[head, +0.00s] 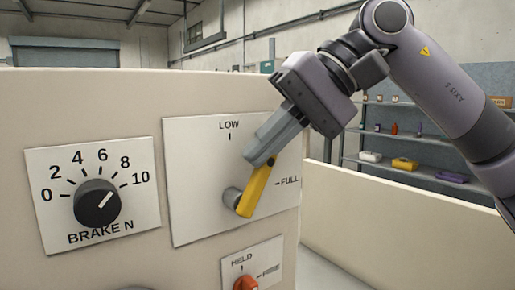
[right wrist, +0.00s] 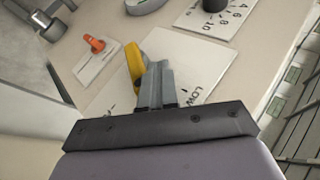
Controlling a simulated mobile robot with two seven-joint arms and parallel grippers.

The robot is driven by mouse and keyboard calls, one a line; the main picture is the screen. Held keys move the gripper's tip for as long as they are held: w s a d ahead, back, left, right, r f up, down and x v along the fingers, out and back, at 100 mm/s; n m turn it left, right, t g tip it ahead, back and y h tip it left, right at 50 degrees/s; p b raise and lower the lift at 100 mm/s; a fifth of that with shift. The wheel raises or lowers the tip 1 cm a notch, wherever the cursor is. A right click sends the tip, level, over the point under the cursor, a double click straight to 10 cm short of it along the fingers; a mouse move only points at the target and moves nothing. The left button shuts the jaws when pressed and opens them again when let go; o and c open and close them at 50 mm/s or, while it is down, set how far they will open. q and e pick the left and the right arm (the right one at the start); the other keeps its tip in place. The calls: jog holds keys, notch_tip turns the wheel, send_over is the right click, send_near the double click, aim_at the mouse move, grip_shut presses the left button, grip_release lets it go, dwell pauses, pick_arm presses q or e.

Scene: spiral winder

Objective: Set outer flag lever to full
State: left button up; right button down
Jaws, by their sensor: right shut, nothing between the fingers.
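The yellow lever (head: 256,190) is on a grey pivot on the white plate (head: 190,190) marked LOW at the top and FULL at the right. It points up and right, between the two marks. My right gripper (head: 262,160) is shut, with its fingertips at the lever's upper end. In the right wrist view the lever (right wrist: 135,66) stands beside the shut fingers of my right gripper (right wrist: 158,70), on their left; they look to be touching. Nothing is between the fingers. My left gripper is not in view.
A black BRAKE N knob (head: 97,203) is at left on the panel. An orange HELD/FREE lever (head: 245,283) is below; it also shows in the right wrist view (right wrist: 94,43). Shelves (head: 420,150) stand behind at right. A low cream wall (head: 400,225) extends right of the panel.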

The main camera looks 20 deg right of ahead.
jog(key=shift+w+d+f+m+g+y+b, duration=0.15)
jog(key=shift+w+d+f+y+b, duration=0.15)
jog(key=shift+d+f+y+b, duration=0.45)
jog(key=shift+w+d+f+m+g+y+b, duration=0.1)
jog(key=shift+w+d+f+m+y+b, duration=0.15)
jog(key=shift+d+f+y+b, duration=0.5)
jog(key=shift+w+d+f+m+g+y+b, duration=0.1)
jog(key=shift+w+d+f+y+b, duration=0.35)
jog(key=shift+d+f+b, duration=0.55)
jog(key=shift+s+d+r, duration=0.1)
jog(key=shift+r, duration=0.05)
jog(key=v, duration=0.7)
